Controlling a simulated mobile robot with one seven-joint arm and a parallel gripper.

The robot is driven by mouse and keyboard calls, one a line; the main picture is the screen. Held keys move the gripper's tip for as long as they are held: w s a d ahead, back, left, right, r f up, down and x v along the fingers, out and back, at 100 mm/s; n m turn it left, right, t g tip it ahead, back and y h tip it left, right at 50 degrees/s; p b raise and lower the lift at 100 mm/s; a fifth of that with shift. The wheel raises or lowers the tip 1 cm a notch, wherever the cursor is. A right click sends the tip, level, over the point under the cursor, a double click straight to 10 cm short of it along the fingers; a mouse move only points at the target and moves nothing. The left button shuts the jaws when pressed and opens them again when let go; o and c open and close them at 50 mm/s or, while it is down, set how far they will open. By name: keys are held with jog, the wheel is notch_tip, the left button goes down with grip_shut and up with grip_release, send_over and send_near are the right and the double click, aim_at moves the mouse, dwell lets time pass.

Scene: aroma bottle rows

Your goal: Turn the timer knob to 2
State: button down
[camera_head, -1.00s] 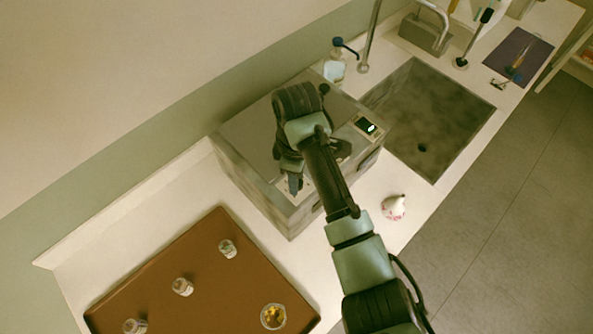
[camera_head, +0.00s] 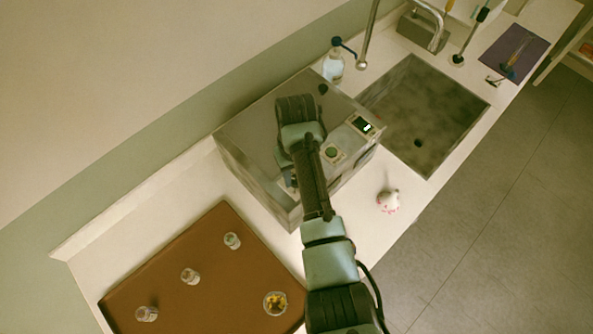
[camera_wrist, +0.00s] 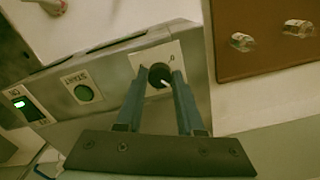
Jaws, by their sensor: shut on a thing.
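The timer knob (camera_wrist: 156,72) is a small black dial on a pale label plate (camera_wrist: 188,54), set in the front panel of a grey metal machine (camera_head: 240,138). My gripper (camera_wrist: 159,78) is shut on the knob, one finger on each side of it. A light pointer mark shows on the knob, towards the lower right in the wrist view. In the head view my arm hides the knob.
A brown tray (camera_head: 215,225) with several small jars lies at the lower left. A white bulb-shaped item (camera_head: 388,201) stands on the counter, near the sink (camera_head: 425,115).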

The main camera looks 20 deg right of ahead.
jog(key=shift+r+m, duration=0.1)
jog(key=shift+m, duration=1)
jog(key=shift+w, duration=0.1)
jog(key=c, duration=0.5)
grip_release()
jog(key=shift+r+p, duration=1.4)
jog(key=shift+r, duration=5.1)
